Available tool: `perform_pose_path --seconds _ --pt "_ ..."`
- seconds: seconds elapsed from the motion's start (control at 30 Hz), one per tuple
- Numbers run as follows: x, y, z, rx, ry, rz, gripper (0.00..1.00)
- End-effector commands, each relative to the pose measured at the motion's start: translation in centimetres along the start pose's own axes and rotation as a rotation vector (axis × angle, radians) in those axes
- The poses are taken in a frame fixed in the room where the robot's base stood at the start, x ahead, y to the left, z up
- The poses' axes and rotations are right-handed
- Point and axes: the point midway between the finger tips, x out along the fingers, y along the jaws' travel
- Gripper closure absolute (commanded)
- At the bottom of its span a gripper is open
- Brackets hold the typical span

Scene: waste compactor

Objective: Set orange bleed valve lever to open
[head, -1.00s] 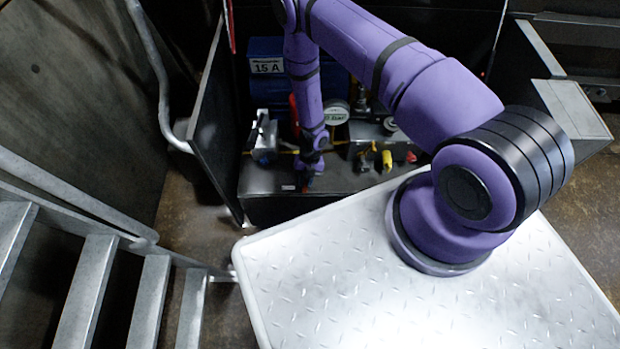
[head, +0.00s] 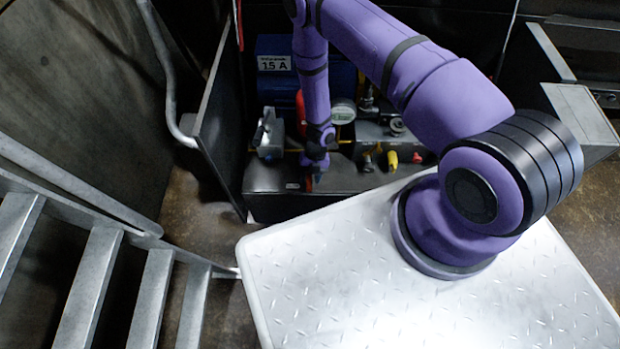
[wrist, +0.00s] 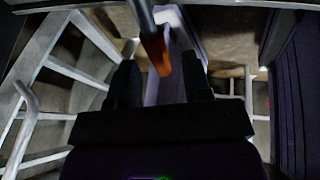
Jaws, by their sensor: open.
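The orange lever (wrist: 157,52) shows in the wrist view as an orange grip on a grey metal shank. It reaches down from the top edge of the picture into the gap between my fingers. My gripper (wrist: 159,68) is open, with one dark finger on each side of the lever and space visible on both sides. In the head view my gripper (head: 317,172) points down at the front of the valve unit. There I cannot make out the orange lever for certain; the gripper and wrist cover that spot.
Right of my gripper are a yellow handle (head: 392,160) and a red one (head: 417,157). A round gauge (head: 343,111) and a blue box (head: 275,85) stand behind. A dark panel (head: 215,120) stands to the left, and metal stairs (head: 95,275) are at lower left.

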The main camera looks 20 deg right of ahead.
Motion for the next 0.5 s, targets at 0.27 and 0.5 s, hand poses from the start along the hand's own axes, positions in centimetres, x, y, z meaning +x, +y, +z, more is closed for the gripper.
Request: perform_pose_path --seconds 0.27,0.5 --pt "-5.1 0.1 0.1 -0.002 -0.003 -0.001 0.55" --pt "-8.7 0.0 0.1 -0.002 -0.002 0.000 0.55"
